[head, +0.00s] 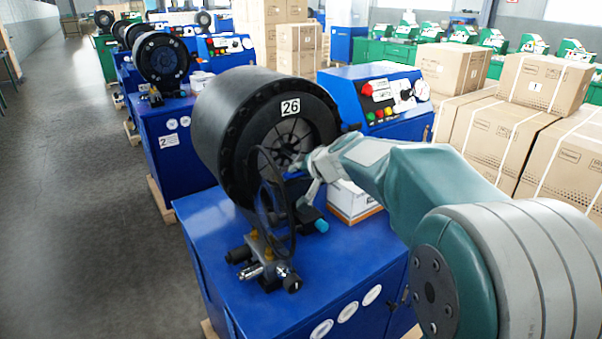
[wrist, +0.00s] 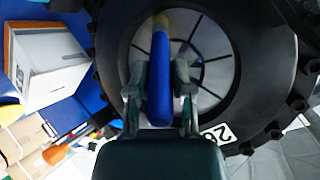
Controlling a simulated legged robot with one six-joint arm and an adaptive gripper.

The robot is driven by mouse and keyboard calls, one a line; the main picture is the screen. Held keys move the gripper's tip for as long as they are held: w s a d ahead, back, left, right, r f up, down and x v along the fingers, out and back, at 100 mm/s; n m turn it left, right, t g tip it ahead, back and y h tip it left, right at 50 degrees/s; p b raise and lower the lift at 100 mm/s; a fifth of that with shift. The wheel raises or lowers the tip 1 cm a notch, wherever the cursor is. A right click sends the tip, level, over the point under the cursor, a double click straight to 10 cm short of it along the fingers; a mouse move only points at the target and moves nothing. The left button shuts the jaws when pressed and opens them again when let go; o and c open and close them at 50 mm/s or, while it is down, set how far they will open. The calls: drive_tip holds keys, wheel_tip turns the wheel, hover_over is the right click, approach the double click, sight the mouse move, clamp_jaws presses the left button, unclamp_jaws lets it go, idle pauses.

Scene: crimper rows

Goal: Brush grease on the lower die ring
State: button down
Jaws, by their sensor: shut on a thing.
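The crimper head (head: 235,125) is a large black cylinder marked 26 on a blue cabinet. Its die ring (head: 290,142) shows as dark segments inside the round opening; in the wrist view the die ring (wrist: 205,55) is a pale disc split by dark radial gaps. My gripper (head: 308,172) is at the front of this opening. In the wrist view my gripper (wrist: 158,85) is shut on a blue handle (wrist: 159,95) with a yellowish end (wrist: 160,22) pointing at the ring. The brush tip is not clearly visible, and I cannot tell whether it touches.
A white box (head: 352,200) stands on the cabinet top (head: 190,210), right of the head. A black hose (head: 268,200) and fittings (head: 270,265) are in front. A blue control box (head: 375,95) is behind. Cartons (head: 500,140) stand at right; the left floor is clear.

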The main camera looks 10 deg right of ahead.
drive_tip(key=shift+d, duration=0.1)
drive_tip(key=shift+w+d, duration=1.35)
drive_tip(key=shift+d, duration=1.8)
drive_tip(key=shift+s+a, duration=0.45)
drive_tip(key=shift+a, duration=0.65)
drive_tip(key=shift+s+a, duration=0.5)
drive_tip(key=shift+a, duration=0.6)
drive_tip(key=shift+s+a, duration=0.45)
drive_tip(key=shift+a, duration=0.65)
drive_tip(key=s+d, duration=0.2)
drive_tip(key=s, duration=0.3)
drive_tip(key=shift+s+d, duration=0.2)
drive_tip(key=shift+s, duration=0.2)
